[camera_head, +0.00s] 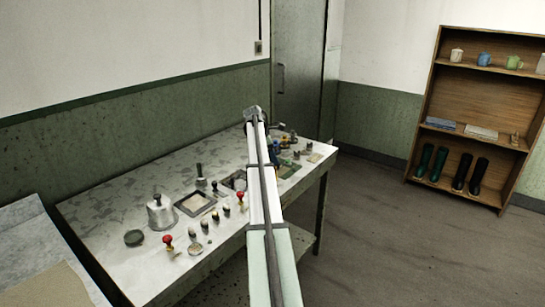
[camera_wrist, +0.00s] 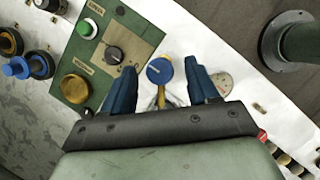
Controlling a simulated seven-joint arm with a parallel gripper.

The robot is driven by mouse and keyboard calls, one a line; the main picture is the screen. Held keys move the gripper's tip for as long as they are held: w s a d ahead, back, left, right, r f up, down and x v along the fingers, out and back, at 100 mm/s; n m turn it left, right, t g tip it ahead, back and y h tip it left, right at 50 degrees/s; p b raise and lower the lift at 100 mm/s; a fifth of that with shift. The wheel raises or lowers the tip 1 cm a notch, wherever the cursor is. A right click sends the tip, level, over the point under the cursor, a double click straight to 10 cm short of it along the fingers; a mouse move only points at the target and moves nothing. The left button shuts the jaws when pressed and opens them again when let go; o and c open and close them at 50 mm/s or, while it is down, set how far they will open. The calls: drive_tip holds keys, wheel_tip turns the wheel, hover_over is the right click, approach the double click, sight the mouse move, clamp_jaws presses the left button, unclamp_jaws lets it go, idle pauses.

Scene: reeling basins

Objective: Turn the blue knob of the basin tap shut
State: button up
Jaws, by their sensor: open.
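In the wrist view a round blue knob (camera_wrist: 159,71) with a pale line on its top sits over a brass-coloured tap body (camera_wrist: 160,97). My gripper (camera_wrist: 161,66) is open. Its two dark blue fingers stand on either side of the knob, with a visible gap on both sides, and nothing is held. The lower part of the tap is hidden by my gripper's body. In the head view my arm reaches across the table and covers part of it; I cannot make out the fingers or this knob clearly there.
A green panel (camera_wrist: 75,85) with a black dial (camera_wrist: 113,54), a green button and a brass button lies left of the knob. Other blue rings (camera_wrist: 40,64) are farther left. A dark cylinder (camera_wrist: 300,40) stands upper right. Several stamps and pots crowd the table (camera_head: 110,205).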

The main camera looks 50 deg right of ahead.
drive_tip(key=shift+c, duration=0.3)
drive_tip(key=c, duration=1)
drive_tip(key=m, duration=0.1)
drive_tip(key=m+y, duration=0.1)
drive_tip(key=m, duration=0.1)
drive_tip(key=m+g, duration=0.1)
drive_tip(key=shift+w+d+m, duration=0.2)
drive_tip(key=shift+d+m, duration=0.05)
drive_tip(key=shift+m, duration=0.05)
drive_tip(key=m+y, duration=0.1)
drive_tip(key=m, duration=0.1)
drive_tip(key=m+y, duration=0.1)
drive_tip(key=m, duration=0.2)
drive_tip(key=shift+d+m+y, duration=0.1)
drive_tip(key=shift+m+y, duration=0.2)
drive_tip(key=o, duration=1.1)
drive_tip(key=shift+c, duration=0.2)
